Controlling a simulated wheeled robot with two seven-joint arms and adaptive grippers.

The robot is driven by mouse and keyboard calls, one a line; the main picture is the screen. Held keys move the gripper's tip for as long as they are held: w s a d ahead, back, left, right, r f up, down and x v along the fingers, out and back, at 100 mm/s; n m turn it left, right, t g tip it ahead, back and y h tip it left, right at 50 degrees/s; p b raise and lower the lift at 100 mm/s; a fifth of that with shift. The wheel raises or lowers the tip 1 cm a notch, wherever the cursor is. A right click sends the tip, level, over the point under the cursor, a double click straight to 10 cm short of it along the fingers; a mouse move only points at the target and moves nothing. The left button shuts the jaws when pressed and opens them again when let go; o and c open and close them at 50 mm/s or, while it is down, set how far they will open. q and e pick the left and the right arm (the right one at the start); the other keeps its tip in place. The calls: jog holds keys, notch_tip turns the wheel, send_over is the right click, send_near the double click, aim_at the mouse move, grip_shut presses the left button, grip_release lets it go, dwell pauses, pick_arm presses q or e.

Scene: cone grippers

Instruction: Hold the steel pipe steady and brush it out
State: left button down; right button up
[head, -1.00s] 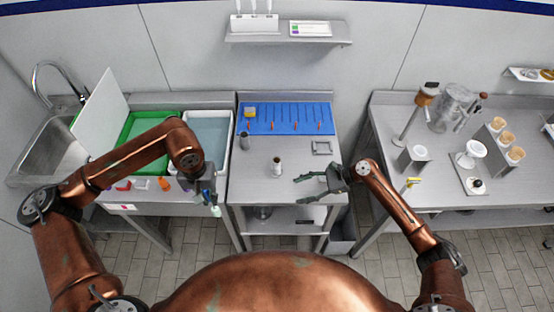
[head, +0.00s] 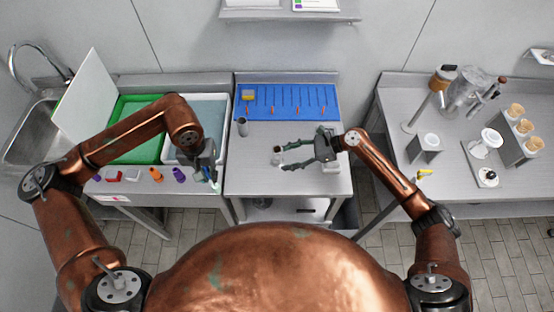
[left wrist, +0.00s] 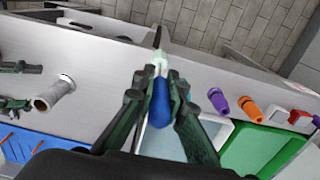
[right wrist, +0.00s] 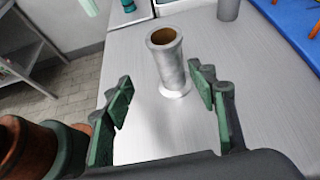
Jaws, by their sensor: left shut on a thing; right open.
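The steel pipe (head: 277,156) stands upright on the steel table. In the right wrist view it (right wrist: 173,68) is a hollow cylinder with a flared foot and a brownish inside. My right gripper (right wrist: 160,85) is open, its fingertips either side of the pipe's near side, with visible gaps. In the head view the right gripper (head: 283,158) partly hides the pipe. In the head view the left gripper (head: 207,172) is left of the pipe, near the counter's front edge.
A grey cylinder (head: 242,127) stands behind the pipe, near a blue board (head: 287,97) with slots. A green tray (head: 148,112) and a water-filled white basin (head: 206,128) lie left. Coloured pieces, including an orange one (head: 156,174), line the left counter's front edge.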

aim_at(280, 157)
jog(key=w+a+f, duration=0.1)
jog(key=w+a+f+p, duration=0.1)
jog(key=shift+w+a+f, duration=0.1)
jog(key=shift+a, duration=0.2)
jog(key=shift+a+f, duration=0.15)
pick_arm(q)
jog(key=shift+w+r, duration=0.55)
jog(key=shift+r, duration=0.05)
pick_arm(e)
jog(key=shift+s+a, duration=0.15)
jog(key=shift+s, duration=0.4)
jog(key=shift+w+f, duration=0.1)
jog(key=shift+w, duration=0.35)
jog(key=shift+c, duration=1.2)
pick_arm(q)
jog(key=shift+w, duration=0.2)
pick_arm(e)
jog(key=shift+s, duration=0.3)
jog(key=c, duration=0.5)
jog(key=shift+w, duration=0.15)
jog(key=shift+c, duration=1.4)
jog(key=shift+o, duration=1.1)
pick_arm(q)
jog(key=shift+w+f, duration=0.1)
pick_arm(e)
grip_shut()
